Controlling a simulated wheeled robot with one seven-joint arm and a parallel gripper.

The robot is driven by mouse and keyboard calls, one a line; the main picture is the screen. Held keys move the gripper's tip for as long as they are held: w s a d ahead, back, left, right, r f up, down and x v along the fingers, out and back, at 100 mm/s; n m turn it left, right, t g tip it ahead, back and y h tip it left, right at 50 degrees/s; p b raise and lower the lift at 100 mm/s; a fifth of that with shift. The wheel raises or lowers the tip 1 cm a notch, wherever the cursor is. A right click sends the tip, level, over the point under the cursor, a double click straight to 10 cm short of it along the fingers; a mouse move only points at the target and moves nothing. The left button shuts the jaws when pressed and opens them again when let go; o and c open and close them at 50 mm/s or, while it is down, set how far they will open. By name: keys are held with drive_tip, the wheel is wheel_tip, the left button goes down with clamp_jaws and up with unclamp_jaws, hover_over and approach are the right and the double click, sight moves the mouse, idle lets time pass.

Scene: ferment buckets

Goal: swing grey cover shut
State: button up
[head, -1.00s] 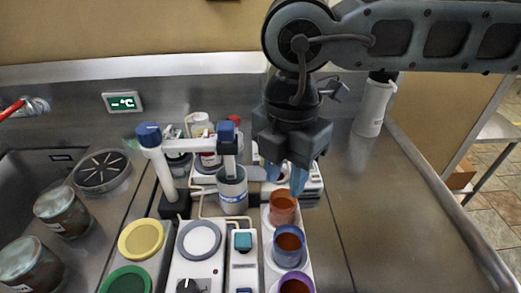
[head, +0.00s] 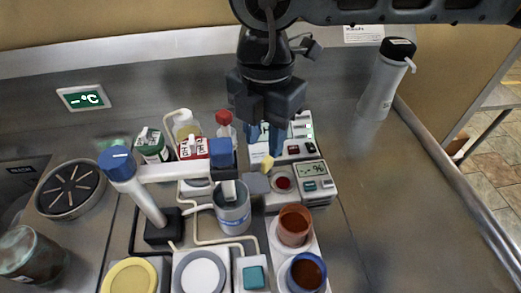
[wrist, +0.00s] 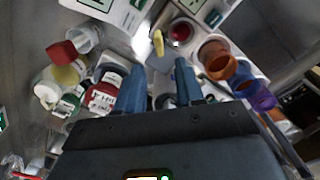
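The grey cover (head: 256,184) is a small flat plate with a yellow tab (head: 268,162). It lies to the left of a round well with a dark red inside (head: 283,184), which is uncovered. In the wrist view the yellow tab (wrist: 158,42) stands up beside the red well (wrist: 181,33), and part of the grey cover (wrist: 161,63) shows beyond the fingers. My gripper (head: 265,140) is open and empty, with blue fingers apart, behind the tab in the head picture. In the wrist view my gripper (wrist: 160,85) points toward the cover; contact cannot be told.
A display box (head: 313,180) stands right of the well. An orange cup (head: 294,226) and a blue cup (head: 306,272) stand in front. A white-armed post (head: 140,190) reaches over a grey beaker (head: 233,214) at left. Bottles (head: 190,135) stand behind.

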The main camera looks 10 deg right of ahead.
sight(264, 161)
wheel_tip(264, 161, down, 7)
drive_tip(key=shift+r+p, duration=0.2)
drive_tip(key=shift+p, duration=0.3)
drive_tip(key=shift+c, duration=0.3)
clamp_jaws()
